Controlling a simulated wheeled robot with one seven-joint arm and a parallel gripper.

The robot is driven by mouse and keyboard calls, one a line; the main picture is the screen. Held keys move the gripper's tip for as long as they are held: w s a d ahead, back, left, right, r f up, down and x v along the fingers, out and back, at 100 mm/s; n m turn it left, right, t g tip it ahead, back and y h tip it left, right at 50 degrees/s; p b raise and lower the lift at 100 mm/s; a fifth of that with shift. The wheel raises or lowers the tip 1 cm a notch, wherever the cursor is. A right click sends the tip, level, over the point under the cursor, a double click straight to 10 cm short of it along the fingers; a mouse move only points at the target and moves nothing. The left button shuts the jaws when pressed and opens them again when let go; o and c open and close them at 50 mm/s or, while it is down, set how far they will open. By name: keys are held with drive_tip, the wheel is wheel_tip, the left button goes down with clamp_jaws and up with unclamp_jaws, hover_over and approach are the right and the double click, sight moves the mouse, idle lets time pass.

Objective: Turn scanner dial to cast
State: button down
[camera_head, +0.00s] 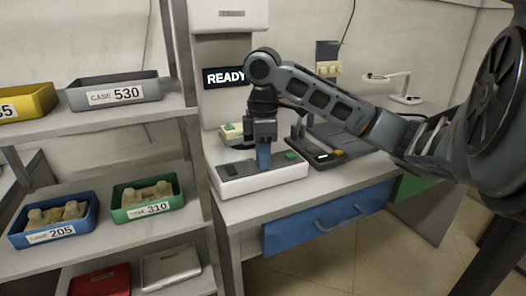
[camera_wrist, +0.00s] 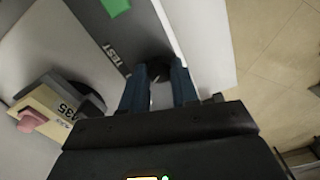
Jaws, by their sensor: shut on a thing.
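The scanner (camera_head: 235,185) is a low white box with a dark grey top panel and a green square on it, standing on the desk. My gripper (camera_head: 263,167) points straight down onto this panel, its blue fingers hiding the dial in the head view. In the wrist view the scanner panel (camera_wrist: 112,32) carries the printed word "TEST", beside the dark round dial (camera_wrist: 158,68). My gripper (camera_wrist: 158,84) is shut on the dial, with a finger on either side. The "CAST" mark cannot be made out, and the dial's setting is unclear.
A screen (camera_head: 224,77) reads "READY" behind the scanner. A cream block (camera_wrist: 48,107) with a pink knob and "435" sits beside it. A dark device (camera_head: 318,152) stands to the right. The left shelf holds bins, including the green "310" bin (camera_head: 147,209).

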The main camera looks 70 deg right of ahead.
drive_tip(key=shift+n, duration=1.5)
drive_tip(key=c, duration=0.8)
unclamp_jaws()
drive_tip(key=shift+c, duration=0.2)
drive_tip(key=shift+r, duration=0.1)
wheel_tip(320, 180, up, 8)
drive_tip(key=shift+f+p, duration=0.2)
drive_tip(key=shift+p, duration=0.8)
